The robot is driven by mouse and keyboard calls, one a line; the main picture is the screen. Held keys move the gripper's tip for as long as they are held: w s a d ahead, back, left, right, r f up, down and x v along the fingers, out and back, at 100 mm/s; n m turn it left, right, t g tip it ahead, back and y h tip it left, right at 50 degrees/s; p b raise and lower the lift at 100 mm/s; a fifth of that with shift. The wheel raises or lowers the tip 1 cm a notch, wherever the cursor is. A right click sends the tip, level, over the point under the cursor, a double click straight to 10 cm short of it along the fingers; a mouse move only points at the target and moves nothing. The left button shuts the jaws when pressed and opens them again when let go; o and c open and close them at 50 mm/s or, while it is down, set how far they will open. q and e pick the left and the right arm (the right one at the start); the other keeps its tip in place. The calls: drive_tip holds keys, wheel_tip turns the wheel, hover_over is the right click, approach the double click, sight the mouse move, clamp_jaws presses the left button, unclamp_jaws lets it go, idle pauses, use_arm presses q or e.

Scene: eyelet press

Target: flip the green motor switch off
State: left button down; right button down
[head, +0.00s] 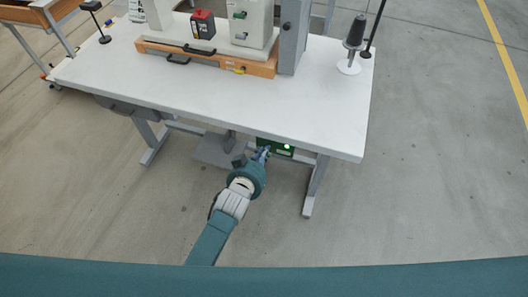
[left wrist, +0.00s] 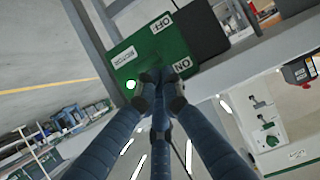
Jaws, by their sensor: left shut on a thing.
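The green motor switch (head: 277,146) is a box under the front of the white table, right of its middle. My left gripper (head: 265,151) reaches up to the box from below. Its fingertips (left wrist: 160,80) are together at the box's face, beside the ON label, shut on the switch's handle, which they mostly hide. My right gripper is not in view.
The white table (head: 130,75) stands above the switch, with its front edge and grey legs (head: 316,187) close by. A grey pedal plate (head: 215,150) is left of the gripper. The press (head: 245,25) stands on the table. The floor in front is clear.

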use_arm(q)
drive_tip(key=f, duration=0.1)
drive_tip(key=s+f+b, duration=0.1)
drive_tip(key=f, duration=0.1)
drive_tip(key=shift+s+a+f, duration=0.1)
drive_tip(key=shift+a+f, duration=0.1)
drive_tip(key=shift+f, duration=0.05)
idle(0.4)
drive_tip(key=shift+b, duration=0.3)
idle(0.3)
